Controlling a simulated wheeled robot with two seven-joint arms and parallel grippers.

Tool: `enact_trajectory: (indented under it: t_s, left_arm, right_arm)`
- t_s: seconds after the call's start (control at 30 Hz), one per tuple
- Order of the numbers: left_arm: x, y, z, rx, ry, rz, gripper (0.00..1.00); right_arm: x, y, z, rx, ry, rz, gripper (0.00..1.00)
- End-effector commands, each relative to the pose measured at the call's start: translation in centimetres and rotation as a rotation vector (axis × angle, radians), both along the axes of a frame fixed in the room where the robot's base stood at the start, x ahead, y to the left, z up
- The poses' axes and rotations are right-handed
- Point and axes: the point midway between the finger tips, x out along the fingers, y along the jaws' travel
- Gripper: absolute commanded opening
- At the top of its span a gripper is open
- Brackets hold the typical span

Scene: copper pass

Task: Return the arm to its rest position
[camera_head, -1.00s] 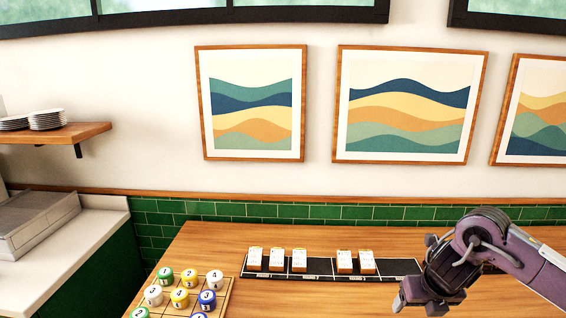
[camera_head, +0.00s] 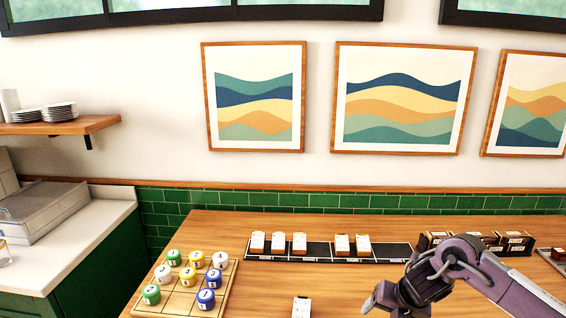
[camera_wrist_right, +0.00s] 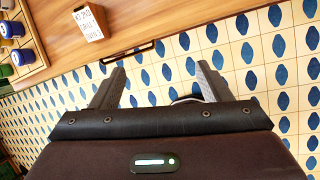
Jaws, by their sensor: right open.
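My right arm comes in from the right in the head view. Its gripper (camera_head: 385,298) is over the right part of the wooden table (camera_head: 215,228), low in the picture. In the right wrist view the same gripper (camera_wrist_right: 160,85) has its two fingers wide apart with nothing between them. It points at the table's front edge and the patterned floor (camera_wrist_right: 235,60). My left gripper is in neither view.
A black rack (camera_head: 385,252) with several white cards stands at the table's back. Dark boxes (camera_head: 475,238) are to its right. A wooden board (camera_head: 225,290) holds several numbered pieces. A white card (camera_head: 301,307) stands near the front, also in the wrist view (camera_wrist_right: 88,23).

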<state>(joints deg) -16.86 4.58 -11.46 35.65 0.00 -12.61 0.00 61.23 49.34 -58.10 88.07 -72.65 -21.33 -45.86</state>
Motion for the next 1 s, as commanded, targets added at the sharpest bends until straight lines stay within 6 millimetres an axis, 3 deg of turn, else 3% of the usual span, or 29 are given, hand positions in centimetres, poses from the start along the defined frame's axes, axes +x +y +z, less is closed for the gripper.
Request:
enact_trajectory:
  t_s: [0.03,0.17,0.27,0.4,0.53,0.67,0.77,0.9,1.0]
  left_arm:
    - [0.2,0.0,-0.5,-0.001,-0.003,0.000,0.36]
    - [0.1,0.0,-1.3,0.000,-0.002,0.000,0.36]
    - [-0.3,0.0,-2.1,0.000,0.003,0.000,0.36]
    - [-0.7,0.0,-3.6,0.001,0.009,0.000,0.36]
    - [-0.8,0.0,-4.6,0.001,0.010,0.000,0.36]
    - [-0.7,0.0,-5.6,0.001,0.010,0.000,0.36]
    - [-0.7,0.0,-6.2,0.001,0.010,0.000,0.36]
    - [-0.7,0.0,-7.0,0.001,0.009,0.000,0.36]
    - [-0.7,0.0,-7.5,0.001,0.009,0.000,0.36]
  right_arm:
    - [0.2,1.0,-1.9,0.050,0.016,-0.038,0.71]
    - [0.9,3.3,-6.1,0.198,0.050,-0.172,0.71]
    - [1.2,5.2,-10.9,0.343,0.098,-0.328,0.71]
    - [0.5,7.1,-20.5,0.575,0.199,-0.662,0.71]
    - [-2.2,7.0,-29.1,0.722,0.283,-0.983,0.71]
    - [-7.0,6.0,-37.7,0.800,0.350,-1.297,0.71]
    - [-11.8,5.0,-43.5,0.824,0.386,-1.522,0.71]
    - [-19.8,3.6,-50.6,0.811,0.412,-1.811,0.71]
    - [-26.2,2.7,-54.7,0.777,0.416,-2.004,0.71]
